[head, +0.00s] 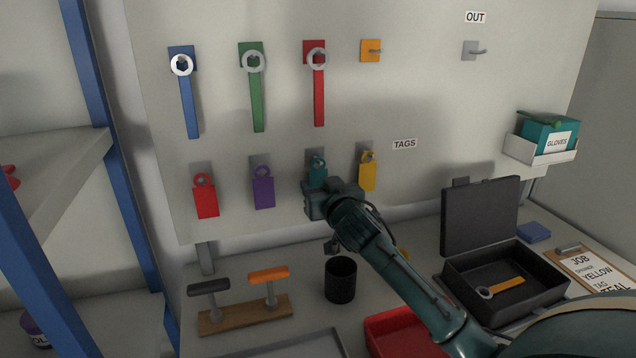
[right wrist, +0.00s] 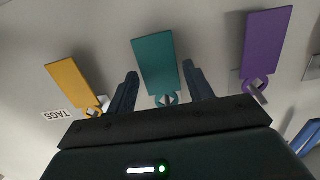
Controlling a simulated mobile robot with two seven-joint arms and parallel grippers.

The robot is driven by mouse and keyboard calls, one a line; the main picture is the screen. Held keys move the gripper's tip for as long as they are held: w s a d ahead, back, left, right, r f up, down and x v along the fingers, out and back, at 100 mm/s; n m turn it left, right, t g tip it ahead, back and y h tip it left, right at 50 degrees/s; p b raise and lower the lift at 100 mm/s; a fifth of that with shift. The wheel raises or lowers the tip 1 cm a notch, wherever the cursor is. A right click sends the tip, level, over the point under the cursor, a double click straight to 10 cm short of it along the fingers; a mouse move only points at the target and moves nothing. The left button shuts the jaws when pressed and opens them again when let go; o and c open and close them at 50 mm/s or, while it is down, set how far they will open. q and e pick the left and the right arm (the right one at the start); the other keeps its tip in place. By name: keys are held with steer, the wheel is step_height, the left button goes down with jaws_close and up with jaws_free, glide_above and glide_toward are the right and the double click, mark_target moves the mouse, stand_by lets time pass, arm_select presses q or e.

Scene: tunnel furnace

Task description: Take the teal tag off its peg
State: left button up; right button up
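The teal tag (head: 317,172) hangs on its peg in the lower row of the board, between the purple tag (head: 263,188) and the yellow tag (head: 367,172). My right gripper (head: 328,190) is in front of the teal tag and hides its lower part in the head view. In the right wrist view, the teal tag (right wrist: 155,65) lies between the two spread fingers of my right gripper (right wrist: 160,72), with a gap showing on each side. Its ring is partly hidden behind the gripper body. My left gripper is not in view.
A red tag (head: 205,199) hangs further left. Blue, green and red wrenches hang above. Below stand a black cup (head: 340,281), a red tray (head: 400,335) and an open black case (head: 462,283) holding a yellow wrench. An empty hook (head: 472,50) sits under OUT.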

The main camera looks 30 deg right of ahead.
steer(key=c, duration=0.6)
steer(key=shift+r, duration=0.1)
steer(key=shift+r+p, duration=0.25)
steer(key=shift+p, duration=0.25)
steer(key=shift+p+v, duration=0.8)
steer(key=shift+v, duration=0.9)
glide_toward(318, 179)
steer(key=s, duration=0.1)
steer(key=shift+s+a+f, duration=0.1)
steer(key=shift+s+a, duration=0.05)
steer(key=shift+s, duration=0.25)
steer(key=shift+s+a+f, duration=0.1)
steer(key=shift+s+a, duration=0.1)
steer(key=shift+s, duration=0.2)
